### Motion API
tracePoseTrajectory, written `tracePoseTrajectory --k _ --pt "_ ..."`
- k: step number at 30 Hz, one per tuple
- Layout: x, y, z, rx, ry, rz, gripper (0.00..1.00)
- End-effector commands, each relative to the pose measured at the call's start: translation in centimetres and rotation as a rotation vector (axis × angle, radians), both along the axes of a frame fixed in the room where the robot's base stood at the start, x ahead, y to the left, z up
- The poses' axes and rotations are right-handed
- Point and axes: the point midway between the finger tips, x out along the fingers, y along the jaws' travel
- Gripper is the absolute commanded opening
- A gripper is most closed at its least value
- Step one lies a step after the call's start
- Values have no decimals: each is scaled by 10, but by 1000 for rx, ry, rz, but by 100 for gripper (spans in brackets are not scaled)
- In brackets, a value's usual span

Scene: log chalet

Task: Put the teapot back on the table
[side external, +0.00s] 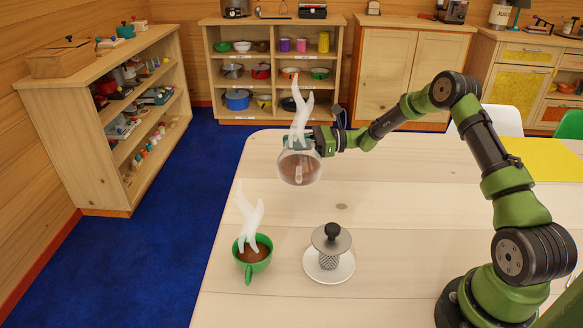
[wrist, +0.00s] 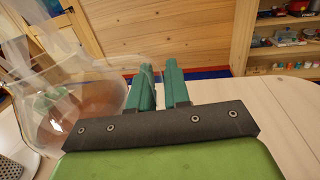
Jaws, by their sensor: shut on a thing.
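The teapot (side external: 300,168) is a clear glass pot with brown liquid in it and white steam above. My gripper (side external: 317,141) is shut on it at its right side, near the top, and holds it upright over the far left part of the table (side external: 400,200). It appears raised above the tabletop. In the wrist view the teapot (wrist: 88,108) fills the left side, beside my green fingers (wrist: 163,85). The part between the fingers is mostly hidden.
A green cup (side external: 253,262) with brown drink and steam stands near the left table edge. A patterned metal cylinder under a grey, black-knobbed lid (side external: 331,239) stands on a white saucer (side external: 342,274). The middle of the table is clear. A yellow mat (side external: 548,158) lies at right.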

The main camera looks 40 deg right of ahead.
Motion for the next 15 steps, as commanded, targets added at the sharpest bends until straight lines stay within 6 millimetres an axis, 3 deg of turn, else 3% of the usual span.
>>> tracePoseTrajectory --k 4,15 --pt "1 1 -25 7 0 0 0" --pt "0 1 -61 5 0 1 0"
